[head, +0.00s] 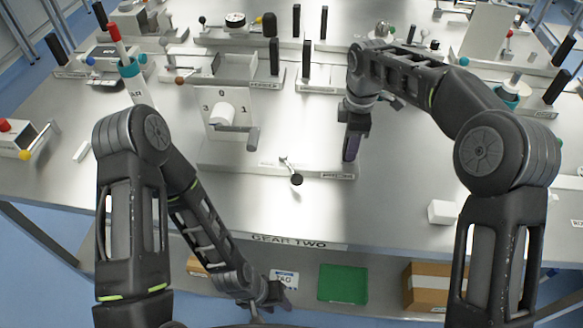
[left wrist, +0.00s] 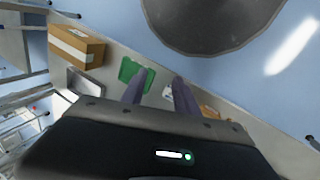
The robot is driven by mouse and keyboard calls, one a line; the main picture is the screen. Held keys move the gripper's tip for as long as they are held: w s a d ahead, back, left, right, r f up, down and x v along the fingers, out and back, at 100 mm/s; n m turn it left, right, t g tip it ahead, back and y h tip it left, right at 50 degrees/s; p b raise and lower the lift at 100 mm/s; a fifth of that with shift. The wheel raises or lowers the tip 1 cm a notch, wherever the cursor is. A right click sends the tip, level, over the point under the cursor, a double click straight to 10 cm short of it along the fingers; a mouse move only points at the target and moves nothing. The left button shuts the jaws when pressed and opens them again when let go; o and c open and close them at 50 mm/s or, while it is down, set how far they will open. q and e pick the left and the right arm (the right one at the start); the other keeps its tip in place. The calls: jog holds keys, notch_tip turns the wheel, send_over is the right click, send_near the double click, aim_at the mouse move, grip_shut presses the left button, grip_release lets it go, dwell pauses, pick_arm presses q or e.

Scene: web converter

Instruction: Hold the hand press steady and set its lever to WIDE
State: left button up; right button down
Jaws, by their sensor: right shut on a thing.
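The station in front of me has a pale base plate (head: 235,157), an upright panel marked 3, 0 and 1 with a white knob and grey bar (head: 224,115), and a small lever with a black ball (head: 296,179). I take it as the hand press, but its label is too small to read and I see no WIDE mark. My right gripper (head: 352,148) points down at the plate's right end, shut on what seems an upright handle there, mostly hidden by the fingers. My left gripper (head: 270,294) is open and empty, below the table's front edge; its apart fingers show in the left wrist view (left wrist: 158,88).
Other stations with black upright handles (head: 275,56) stand behind. A teal holder (head: 130,68) with a red-tipped stick is at left. A white block (head: 442,212) lies at right. Under the GEAR TWO edge (head: 300,242), a shelf holds a green tray (head: 343,284) and a cardboard box (head: 424,282).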

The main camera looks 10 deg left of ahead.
pick_arm(q)
jog(key=shift+f, duration=0.1)
